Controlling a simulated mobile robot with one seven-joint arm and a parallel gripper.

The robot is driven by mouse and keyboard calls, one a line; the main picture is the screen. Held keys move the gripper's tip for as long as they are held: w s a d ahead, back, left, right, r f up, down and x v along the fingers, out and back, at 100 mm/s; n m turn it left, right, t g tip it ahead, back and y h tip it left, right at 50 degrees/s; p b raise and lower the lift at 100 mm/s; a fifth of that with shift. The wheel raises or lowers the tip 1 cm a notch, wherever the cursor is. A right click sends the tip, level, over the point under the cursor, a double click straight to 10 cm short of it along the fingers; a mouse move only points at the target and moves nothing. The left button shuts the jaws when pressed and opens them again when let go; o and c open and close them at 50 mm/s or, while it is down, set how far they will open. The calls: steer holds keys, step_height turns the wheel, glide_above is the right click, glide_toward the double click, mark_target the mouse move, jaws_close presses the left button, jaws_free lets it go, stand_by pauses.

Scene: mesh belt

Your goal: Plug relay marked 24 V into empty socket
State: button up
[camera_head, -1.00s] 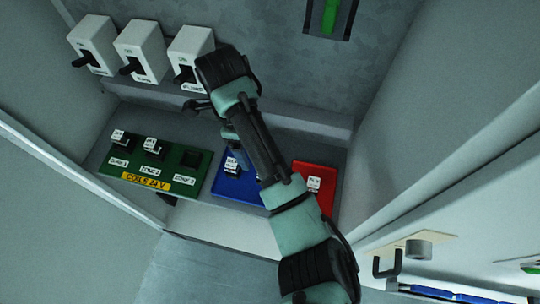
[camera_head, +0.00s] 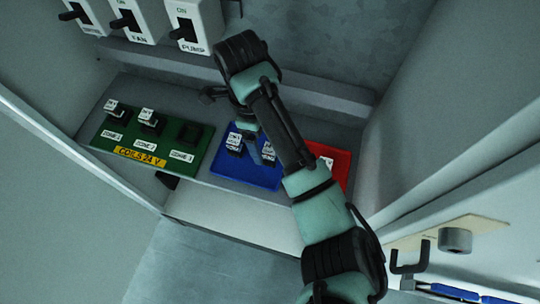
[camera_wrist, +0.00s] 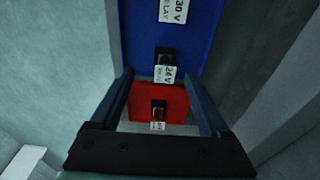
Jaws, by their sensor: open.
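The relay marked 24 V (camera_wrist: 164,66) stands on the blue mat (camera_wrist: 140,30). In the head view it seems to be the right-hand relay (camera_head: 268,154) on that mat, partly hidden by my arm. My gripper (camera_wrist: 158,78) is open and empty, its fingertips pointing toward the 24 V relay, one to each side in the wrist view; I cannot tell the height gap. The green board (camera_head: 98,139), labelled COILS 24 V, has relays at its left and middle places. The empty socket (camera_head: 189,134) is the dark one at its right.
Another relay (camera_wrist: 174,10), its label ending in 30 V, is on the blue mat. A red mat (camera_wrist: 140,97) with a relay (camera_wrist: 158,113) lies beside it. Switch boxes (camera_head: 192,25) hang above the shelf. Cabinet walls close in both sides.

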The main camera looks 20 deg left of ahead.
steer(key=shift+w+d+f+b, duration=0.2)
steer(key=shift+f+b, duration=0.35)
steer(key=shift+b, duration=0.25)
steer(key=shift+w+d+f+b, duration=0.1)
steer(key=shift+d+f+b, duration=0.05)
steer(key=shift+f+b, duration=0.55)
steer(key=shift+w+d+f+b, duration=0.15)
steer(key=shift+f+b, duration=0.25)
steer(key=shift+b, duration=0.5)
steer(key=shift+d+f+b, duration=0.2)
steer(key=shift+f+b, duration=0.7)
steer(key=shift+b, duration=0.35)
jaws_close()
